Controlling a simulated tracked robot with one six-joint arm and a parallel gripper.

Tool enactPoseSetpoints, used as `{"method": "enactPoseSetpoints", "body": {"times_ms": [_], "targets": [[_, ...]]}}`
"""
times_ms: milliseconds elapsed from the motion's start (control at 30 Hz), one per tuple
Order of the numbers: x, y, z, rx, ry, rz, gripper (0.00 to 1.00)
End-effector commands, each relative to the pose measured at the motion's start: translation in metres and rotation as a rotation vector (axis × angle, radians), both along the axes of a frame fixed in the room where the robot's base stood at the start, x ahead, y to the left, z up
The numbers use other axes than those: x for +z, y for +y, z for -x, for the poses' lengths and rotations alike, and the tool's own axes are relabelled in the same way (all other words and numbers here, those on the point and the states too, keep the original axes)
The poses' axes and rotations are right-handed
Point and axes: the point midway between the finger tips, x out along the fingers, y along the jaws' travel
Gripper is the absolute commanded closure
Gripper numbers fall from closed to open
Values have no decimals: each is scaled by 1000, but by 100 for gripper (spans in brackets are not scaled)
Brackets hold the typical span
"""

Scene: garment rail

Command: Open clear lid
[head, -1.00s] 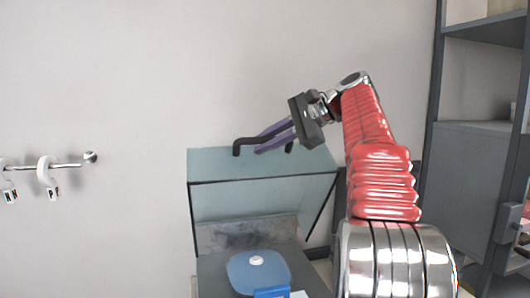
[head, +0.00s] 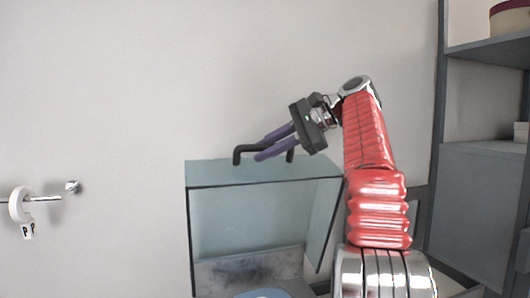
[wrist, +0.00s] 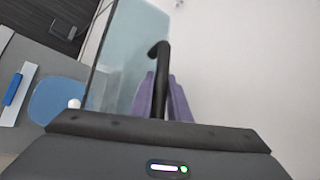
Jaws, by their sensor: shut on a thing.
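The clear lid (head: 215,173) is a bluish transparent cover with dark edges, standing raised above a grey base in the head view. A black bar handle (head: 238,153) is fixed at its top. My gripper (head: 264,147) has purple fingers and is shut on the handle. In the wrist view the fingers (wrist: 163,97) close around the black handle (wrist: 159,55), with the clear lid (wrist: 128,50) to their left.
A blue round object with a white knob (wrist: 60,98) sits under the lid. A wall rail (head: 50,198) with a white ring (head: 19,205) is at left. Grey shelving (head: 480,190) stands at right. The wall behind is bare.

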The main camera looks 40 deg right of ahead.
Motion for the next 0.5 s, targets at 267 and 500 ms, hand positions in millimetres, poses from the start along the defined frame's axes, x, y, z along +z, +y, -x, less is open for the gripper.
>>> {"method": "enactPoseSetpoints", "body": {"times_ms": [267, 500], "targets": [[0, -2, 3, 6, 1, -4, 100], [0, -8, 6, -6, 2, -4, 72]]}}
